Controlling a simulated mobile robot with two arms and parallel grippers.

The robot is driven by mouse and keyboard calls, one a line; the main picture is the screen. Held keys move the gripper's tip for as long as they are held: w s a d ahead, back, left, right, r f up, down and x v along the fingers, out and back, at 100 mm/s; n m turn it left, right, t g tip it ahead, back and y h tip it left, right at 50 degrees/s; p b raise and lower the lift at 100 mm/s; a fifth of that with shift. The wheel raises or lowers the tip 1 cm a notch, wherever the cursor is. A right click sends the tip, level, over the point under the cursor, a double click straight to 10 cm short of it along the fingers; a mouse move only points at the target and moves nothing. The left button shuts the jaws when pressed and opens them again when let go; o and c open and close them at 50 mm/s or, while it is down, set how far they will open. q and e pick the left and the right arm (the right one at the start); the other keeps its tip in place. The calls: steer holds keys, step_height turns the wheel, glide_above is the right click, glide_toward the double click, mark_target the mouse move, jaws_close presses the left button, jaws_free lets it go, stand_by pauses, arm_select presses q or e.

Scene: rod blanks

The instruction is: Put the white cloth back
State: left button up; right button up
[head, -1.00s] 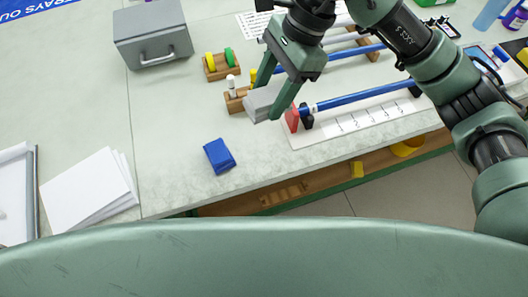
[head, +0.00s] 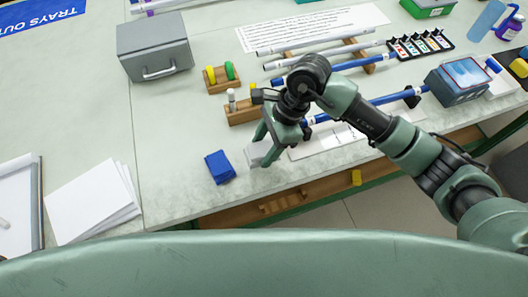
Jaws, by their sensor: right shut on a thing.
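The white cloth (head: 254,154), a small folded pale block, is between the fingers of my right gripper (head: 262,150). The gripper is shut on it and partly hides it. It is near the front edge of the table, just right of a folded blue cloth (head: 220,167), with a small gap between them. I cannot tell whether the white cloth touches the table top. My left gripper is not in view.
Behind the gripper are a wooden block with pegs (head: 241,112) and one with yellow and green discs (head: 221,77). Blue rod (head: 386,99) and white ruled sheet (head: 335,137) lie to the right. A grey box (head: 154,50) and papers (head: 95,203) are left.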

mark_target(264, 155)
step_height(264, 155, down, 4)
steer(key=shift+s+r, duration=0.1)
steer(key=shift+r, duration=0.1)
steer(key=shift+f, duration=0.25)
steer(key=o, duration=1.2)
steer(key=shift+r, duration=0.15)
steer(key=b+v, duration=0.2)
steer(key=v, duration=1)
